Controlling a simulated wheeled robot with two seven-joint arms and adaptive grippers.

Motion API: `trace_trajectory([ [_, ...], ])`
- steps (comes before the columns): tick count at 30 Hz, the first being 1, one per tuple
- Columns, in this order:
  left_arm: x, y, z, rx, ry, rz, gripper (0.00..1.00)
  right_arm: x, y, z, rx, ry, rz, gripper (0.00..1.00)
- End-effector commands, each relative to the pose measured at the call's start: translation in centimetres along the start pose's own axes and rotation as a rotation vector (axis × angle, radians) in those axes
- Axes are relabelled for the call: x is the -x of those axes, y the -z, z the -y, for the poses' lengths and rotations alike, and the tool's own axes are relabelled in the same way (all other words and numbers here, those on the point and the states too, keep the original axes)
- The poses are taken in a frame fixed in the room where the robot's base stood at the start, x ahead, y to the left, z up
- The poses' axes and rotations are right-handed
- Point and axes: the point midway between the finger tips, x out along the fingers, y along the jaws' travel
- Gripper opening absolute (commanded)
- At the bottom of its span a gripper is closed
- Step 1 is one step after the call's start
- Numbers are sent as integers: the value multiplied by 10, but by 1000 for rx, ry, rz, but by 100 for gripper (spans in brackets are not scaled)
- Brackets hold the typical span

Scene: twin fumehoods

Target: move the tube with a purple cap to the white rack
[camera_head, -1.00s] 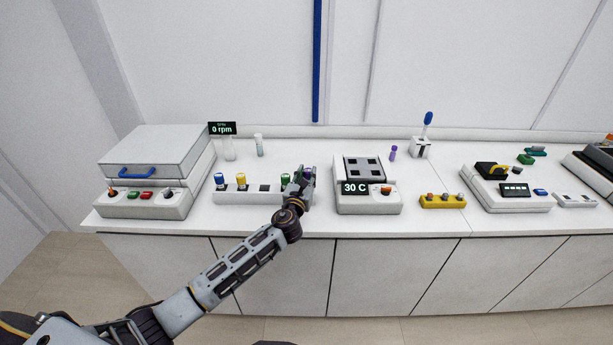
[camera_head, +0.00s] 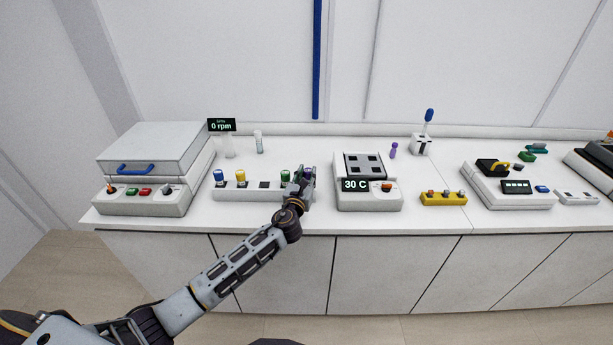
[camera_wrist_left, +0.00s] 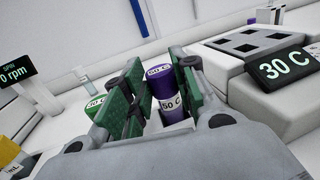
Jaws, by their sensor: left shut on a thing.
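The tube with a purple cap (camera_wrist_left: 160,72) shows between the fingers of my left gripper (camera_wrist_left: 155,92) in the left wrist view, with "50 C" on its label. The gripper is shut on it. In the head view, my left gripper (camera_head: 303,174) is at the right end of the white rack (camera_head: 225,195), and only a bit of purple shows beside the fingers. The tube's lower end is hidden, so I cannot tell if it sits in a slot. My right gripper is not in view.
Blue (camera_head: 218,175), yellow (camera_head: 240,176) and green (camera_head: 285,176) capped tubes stand in the rack, the green one close to my gripper. The 30 C heater block (camera_head: 368,200) is just right. A small purple object (camera_head: 393,150) stands behind it. A centrifuge (camera_head: 155,150) is left.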

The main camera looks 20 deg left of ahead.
Motion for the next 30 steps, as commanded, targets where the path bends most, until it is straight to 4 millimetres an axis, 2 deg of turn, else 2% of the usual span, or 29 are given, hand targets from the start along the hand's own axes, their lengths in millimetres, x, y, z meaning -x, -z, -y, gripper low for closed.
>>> trace_trajectory([
  [18,0,10,0,-1,0,0,2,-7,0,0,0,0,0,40],
  [19,0,10,0,-1,0,0,31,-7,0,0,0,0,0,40],
  [24,0,9,0,-1,0,0,53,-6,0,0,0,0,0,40],
  [30,0,9,0,0,0,0,53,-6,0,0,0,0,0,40],
])
